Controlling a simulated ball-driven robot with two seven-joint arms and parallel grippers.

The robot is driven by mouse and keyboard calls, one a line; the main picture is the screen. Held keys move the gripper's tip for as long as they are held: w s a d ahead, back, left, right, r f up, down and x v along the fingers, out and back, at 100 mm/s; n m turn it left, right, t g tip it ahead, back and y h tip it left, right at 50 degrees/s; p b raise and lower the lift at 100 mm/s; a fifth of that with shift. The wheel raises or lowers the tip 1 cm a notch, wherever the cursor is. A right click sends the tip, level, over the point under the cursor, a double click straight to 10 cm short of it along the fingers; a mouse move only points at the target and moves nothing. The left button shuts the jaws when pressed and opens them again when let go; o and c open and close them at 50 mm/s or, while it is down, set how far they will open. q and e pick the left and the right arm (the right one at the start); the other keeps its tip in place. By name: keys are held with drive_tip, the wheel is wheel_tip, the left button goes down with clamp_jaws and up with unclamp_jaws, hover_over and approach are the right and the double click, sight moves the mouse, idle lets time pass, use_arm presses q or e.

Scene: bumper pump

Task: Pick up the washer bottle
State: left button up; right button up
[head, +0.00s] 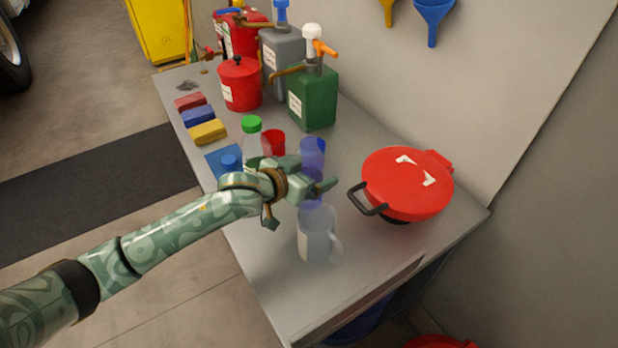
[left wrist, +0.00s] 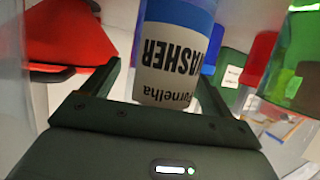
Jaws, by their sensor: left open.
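The washer bottle (left wrist: 175,60) is a translucent blue bottle with a white label reading "WASHER", upside down in the left wrist view. It stands between the two fingers of my left gripper there, with the fingers apart. In the head view the bluish bottle (head: 312,150) stands on the bench, partly hidden behind my left gripper (head: 300,205). My left gripper is open; whether a finger touches the bottle cannot be told. My right gripper is not in view.
A clear jug (head: 316,235) stands just in front of the gripper. A red lidded pan (head: 405,183) sits to the right. A green-capped bottle (head: 251,138), a red cup (head: 274,143) and a green pump canister (head: 313,97) stand behind. The bench's (head: 375,255) front right is clear.

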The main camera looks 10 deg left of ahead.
use_arm(q)
drive_tip(key=shift+r, duration=0.1)
drive_tip(key=c, duration=1)
drive_tip(key=shift+c, duration=1.4)
drive_tip(key=shift+r, duration=0.1)
